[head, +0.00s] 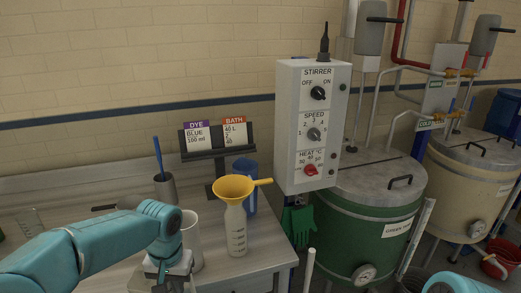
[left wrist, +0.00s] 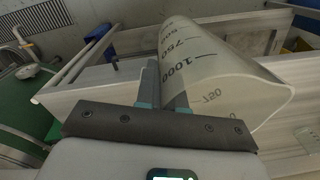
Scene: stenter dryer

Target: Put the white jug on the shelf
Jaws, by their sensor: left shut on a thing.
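The white jug (head: 191,238) stands upright at the front of the pale bench in the head view, partly hidden by my left arm. In the left wrist view the white jug (left wrist: 215,70) fills the upper middle, with dark volume marks on its side. My left gripper (head: 180,264) is at the jug's near side. In the left wrist view its fingers (left wrist: 164,88) are shut at the jug's edge; the exact grip spot is partly hidden. I cannot tell whether the jug touches the bench. No shelf is clearly identifiable. My right gripper is out of view.
A bottle (head: 237,232) with a yellow funnel (head: 236,187) stands just right of the jug, with a blue jug (head: 250,178) behind it. A grey cup (head: 166,188) and card stand (head: 205,153) are behind. The stirrer box (head: 312,130) and green vat (head: 365,225) stand right.

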